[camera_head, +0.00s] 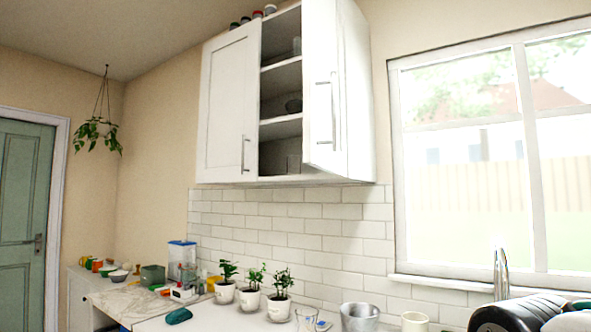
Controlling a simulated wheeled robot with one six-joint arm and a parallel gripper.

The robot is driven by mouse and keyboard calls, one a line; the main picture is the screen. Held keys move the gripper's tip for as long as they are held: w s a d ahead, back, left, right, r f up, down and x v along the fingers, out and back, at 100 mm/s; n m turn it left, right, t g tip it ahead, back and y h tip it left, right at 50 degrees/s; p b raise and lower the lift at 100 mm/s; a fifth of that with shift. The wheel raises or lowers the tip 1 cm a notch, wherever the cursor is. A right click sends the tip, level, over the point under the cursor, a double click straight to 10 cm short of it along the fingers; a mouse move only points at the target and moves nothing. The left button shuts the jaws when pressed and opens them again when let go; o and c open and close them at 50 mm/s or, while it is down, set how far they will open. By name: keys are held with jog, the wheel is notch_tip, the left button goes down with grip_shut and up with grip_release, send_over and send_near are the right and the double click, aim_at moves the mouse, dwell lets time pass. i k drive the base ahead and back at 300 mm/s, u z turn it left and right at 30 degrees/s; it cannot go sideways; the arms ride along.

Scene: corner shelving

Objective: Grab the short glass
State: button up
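A clear glass (306,319) stands on the counter at the bottom of the view, right of the potted plants, its lower part cut off by the frame edge. Another faint clear glass (294,164) seems to stand on the bottom shelf of the open wall cabinet (229,105). A further pale, glass-like item (297,46) is on an upper shelf. I cannot tell for sure which is the short glass. My gripper is not in view.
The cabinet's right door (324,100) stands open. A dark bowl (294,105) is on a middle shelf. On the counter are several potted plants (250,301), a metal pot (359,317), a white mug (414,321) and a green cloth-like item (179,316). A faucet (500,270) is at right.

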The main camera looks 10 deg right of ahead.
aim_at(294, 161)
jog(key=u, duration=1.55)
jog(key=i, duration=3.2)
jog(key=z, duration=3.55)
